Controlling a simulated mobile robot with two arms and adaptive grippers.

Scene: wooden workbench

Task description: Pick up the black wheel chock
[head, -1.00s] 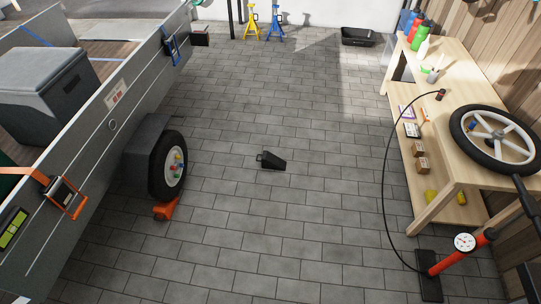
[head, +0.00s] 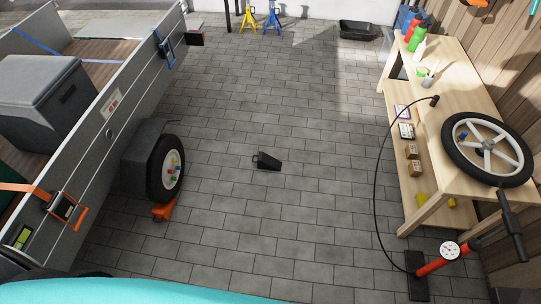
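The black wheel chock (head: 267,161) lies on the grey paved floor near the middle of the head view. It is a dark wedge with a handle-like loop at its left end, and nothing touches it. An orange chock (head: 165,209) sits on the floor against the trailer wheel (head: 165,169). Neither of my grippers shows in the head view.
A grey trailer (head: 115,105) stands along the left. A wooden workbench (head: 450,125) with a spoked wheel (head: 487,149) runs along the right. A red floor pump (head: 432,265) with a hose stands before it. Paving (head: 290,220) around the black chock is clear.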

